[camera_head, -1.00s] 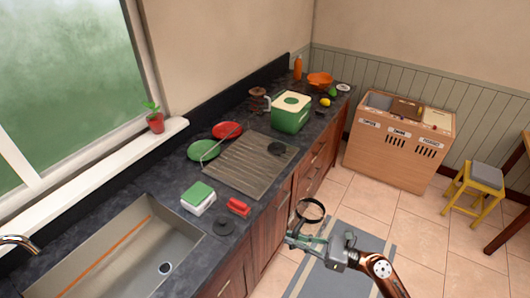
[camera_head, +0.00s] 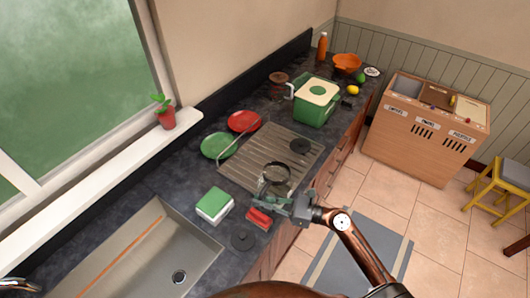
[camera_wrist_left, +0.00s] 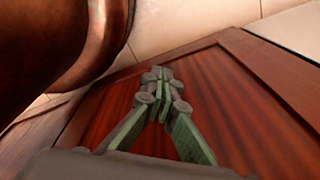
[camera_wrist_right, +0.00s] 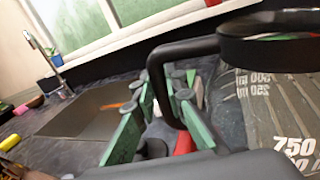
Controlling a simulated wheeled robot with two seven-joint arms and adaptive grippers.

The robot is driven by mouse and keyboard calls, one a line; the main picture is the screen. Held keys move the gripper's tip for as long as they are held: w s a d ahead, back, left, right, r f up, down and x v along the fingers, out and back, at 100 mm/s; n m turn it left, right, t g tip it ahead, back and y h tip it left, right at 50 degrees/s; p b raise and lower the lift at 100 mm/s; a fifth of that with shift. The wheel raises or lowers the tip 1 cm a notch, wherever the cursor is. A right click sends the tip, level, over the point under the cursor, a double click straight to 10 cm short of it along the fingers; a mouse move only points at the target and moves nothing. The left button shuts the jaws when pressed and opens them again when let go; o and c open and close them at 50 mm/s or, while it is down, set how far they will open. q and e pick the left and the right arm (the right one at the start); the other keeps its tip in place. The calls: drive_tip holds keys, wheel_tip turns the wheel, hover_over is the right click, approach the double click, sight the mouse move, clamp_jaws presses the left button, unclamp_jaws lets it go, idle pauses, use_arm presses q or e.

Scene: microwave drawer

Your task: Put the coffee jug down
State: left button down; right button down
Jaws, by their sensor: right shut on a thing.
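The coffee jug is clear glass with a dark rim (camera_head: 278,167). In the right wrist view its black rim and handle (camera_wrist_right: 200,46) and white volume marks (camera_wrist_right: 290,150) show close up. My right gripper (camera_head: 268,202) is shut on the jug's handle. The jug appears over the near edge of the ribbed draining board (camera_head: 238,174); whether it touches the board I cannot tell. My left gripper (camera_wrist_left: 165,78) shows only in the left wrist view, its fingertips together with nothing between them, in front of a reddish wooden panel.
A green-and-white box (camera_head: 214,204), red object (camera_head: 259,218) and dark disc (camera_head: 242,240) lie near the gripper. Another dark disc (camera_head: 300,146) lies on the board. Green (camera_head: 218,145) and red plates (camera_head: 244,121) and a green container (camera_head: 314,108) stand behind. The sink (camera_head: 140,255) is left.

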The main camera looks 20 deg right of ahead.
sight(263, 193)
drive_tip(key=r+t+h+p, duration=0.1)
drive_tip(key=p, duration=0.1)
drive_tip(key=w+r+m+t+h+p, duration=0.1)
drive_tip(key=p, duration=0.2)
drive_tip(key=w+r+m+t+h+p, duration=0.1)
drive_tip(key=r+p, duration=0.1)
drive_tip(key=shift+w+a, duration=0.1)
drive_tip(key=shift+a, duration=0.3)
wheel_tip(263, 193, up, 4)
drive_tip(key=w+a+r+m+t+h+p, duration=0.1)
drive_tip(key=w+a+m+t+h+p, duration=0.15)
drive_tip(key=h+p, duration=0.45)
drive_tip(key=w+d+f+y+p, duration=0.2)
drive_tip(key=w+d+f, duration=0.25)
drive_tip(key=w, duration=0.35)
drive_tip(key=shift+g, duration=0.35)
drive_tip(key=w+f+b, duration=0.1)
drive_tip(key=f+b, duration=0.1)
drive_tip(key=f, duration=0.1)
drive_tip(key=w+d+f+b, duration=0.1)
drive_tip(key=w+f, duration=0.1)
drive_tip(key=f, duration=0.1)
drive_tip(key=w+f+b, duration=0.1)
drive_tip(key=f+b, duration=0.1)
drive_tip(key=f, duration=0.1)
drive_tip(key=shift+w+d+b, duration=0.15)
drive_tip(key=shift+b, duration=0.15)
